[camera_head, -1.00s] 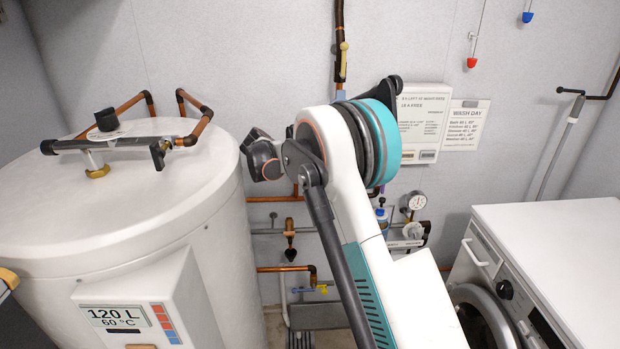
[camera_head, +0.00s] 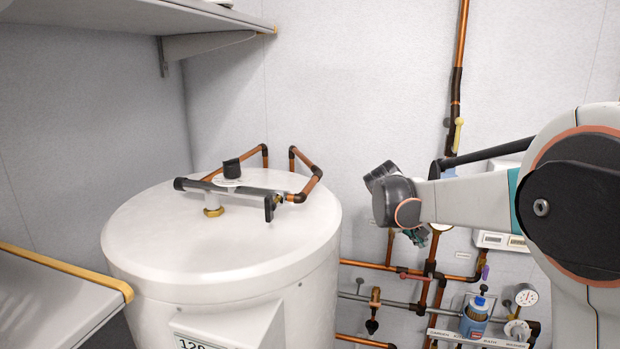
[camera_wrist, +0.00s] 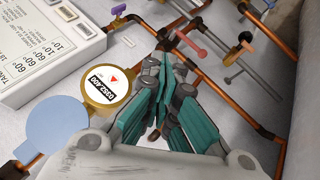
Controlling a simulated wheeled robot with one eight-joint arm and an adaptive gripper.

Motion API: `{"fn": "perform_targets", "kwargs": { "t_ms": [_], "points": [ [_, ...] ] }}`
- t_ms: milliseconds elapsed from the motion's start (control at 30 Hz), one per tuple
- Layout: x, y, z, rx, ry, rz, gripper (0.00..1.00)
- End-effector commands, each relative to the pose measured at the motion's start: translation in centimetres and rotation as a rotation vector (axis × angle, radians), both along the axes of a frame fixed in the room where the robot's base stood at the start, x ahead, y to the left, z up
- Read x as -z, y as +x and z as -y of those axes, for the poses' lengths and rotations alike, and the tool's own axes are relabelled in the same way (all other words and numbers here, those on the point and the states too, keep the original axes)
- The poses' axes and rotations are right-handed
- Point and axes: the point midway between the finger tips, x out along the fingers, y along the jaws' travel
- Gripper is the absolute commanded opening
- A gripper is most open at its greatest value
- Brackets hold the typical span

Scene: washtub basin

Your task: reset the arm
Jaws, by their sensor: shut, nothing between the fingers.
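My gripper (camera_wrist: 166,100) is in the wrist view, its teal fingers together with nothing between them. In the head view only a small teal part of my gripper (camera_head: 416,236) shows below the grey wrist joint, in front of the wall pipes. My arm reaches in from the right and folds over there, its wrist to the right of the white water tank (camera_head: 215,235).
Copper pipes (camera_head: 385,267) run along the wall behind my gripper. A round brass meter (camera_wrist: 107,87) with a blue lid and a white panel (camera_wrist: 45,40) are close by in the wrist view. A pressure gauge (camera_head: 526,295) and a blue bottle (camera_head: 475,318) sit lower right. A shelf (camera_head: 60,300) juts in at left.

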Motion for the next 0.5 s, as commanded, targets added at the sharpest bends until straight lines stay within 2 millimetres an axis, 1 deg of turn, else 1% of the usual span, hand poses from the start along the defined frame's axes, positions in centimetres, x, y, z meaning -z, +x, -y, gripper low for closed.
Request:
{"fn": "perform_targets", "kwargs": {
  "t_ms": [33, 167, 200, 267, 400, 467, 500],
  "points": [
    [-0.8, -1.8, -0.2, -0.008, 0.022, 0.004, 0.00],
    [-2.4, -5.7, -0.9, -0.033, 0.082, 0.018, 0.00],
    [-2.8, -7.0, -1.2, -0.040, 0.102, 0.023, 0.00],
    [-3.3, -8.9, -1.6, -0.052, 0.130, 0.030, 0.00],
    [-4.1, -13.4, -2.5, -0.076, 0.193, 0.050, 0.00],
    [-4.3, -15.4, -2.9, -0.086, 0.220, 0.060, 0.00],
    [-4.3, -16.7, -3.2, -0.092, 0.239, 0.067, 0.00]
  ]
}}
